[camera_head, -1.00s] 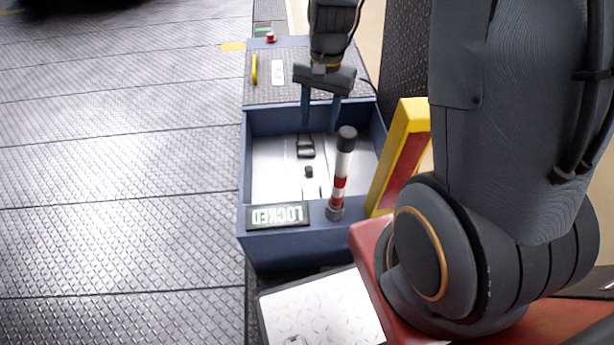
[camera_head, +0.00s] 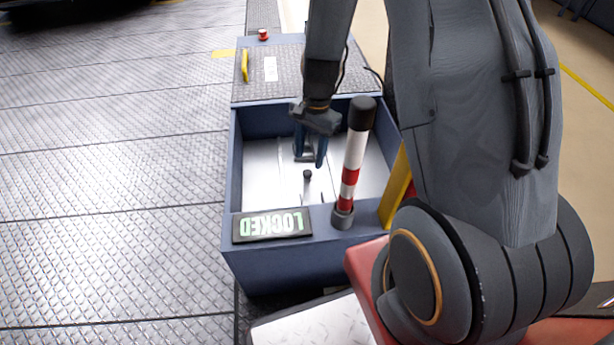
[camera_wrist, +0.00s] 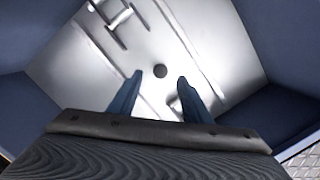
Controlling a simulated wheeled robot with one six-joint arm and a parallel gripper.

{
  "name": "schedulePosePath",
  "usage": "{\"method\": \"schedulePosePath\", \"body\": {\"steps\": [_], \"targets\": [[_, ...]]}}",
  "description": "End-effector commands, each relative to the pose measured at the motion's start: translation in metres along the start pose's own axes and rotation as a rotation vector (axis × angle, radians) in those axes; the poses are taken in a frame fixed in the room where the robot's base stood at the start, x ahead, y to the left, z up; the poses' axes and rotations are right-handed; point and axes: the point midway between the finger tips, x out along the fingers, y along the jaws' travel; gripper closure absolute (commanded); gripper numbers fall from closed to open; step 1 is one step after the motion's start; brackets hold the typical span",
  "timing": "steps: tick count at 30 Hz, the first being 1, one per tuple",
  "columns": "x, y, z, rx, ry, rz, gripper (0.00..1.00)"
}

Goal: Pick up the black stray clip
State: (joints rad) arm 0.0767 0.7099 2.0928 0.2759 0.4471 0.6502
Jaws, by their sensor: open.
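A small black piece (camera_head: 307,173), round in outline, sits on the pale floor of the blue bin; I take it for the stray clip, though its clip shape cannot be made out. It also shows in the wrist view (camera_wrist: 160,71), in line with the gap between my fingertips. My gripper (camera_head: 310,158) is open and empty, pointing down inside the bin. In the head view its blue fingers show just beyond the black piece, apart from it. The height left between them cannot be judged.
The blue bin's walls (camera_head: 232,165) surround my gripper. A red-and-white post (camera_head: 353,160) and a LOCKED sign (camera_head: 272,225) stand on the near rim.

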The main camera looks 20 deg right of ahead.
Motion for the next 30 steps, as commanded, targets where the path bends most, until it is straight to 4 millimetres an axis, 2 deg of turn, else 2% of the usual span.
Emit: {"method": "schedulePosePath", "body": {"steps": [1,8,18,27,30], "targets": [[0.006,0.000,0.000,0.000,0.000,0.001,0.55],[0.018,-0.001,-0.002,0.000,0.001,0.000,0.55],[0.056,-0.002,-0.004,0.000,0.000,0.001,0.55],[0.058,-0.002,-0.004,-0.001,0.001,0.000,0.55],[0.058,-0.002,-0.004,-0.001,0.001,0.000,0.71]]}}
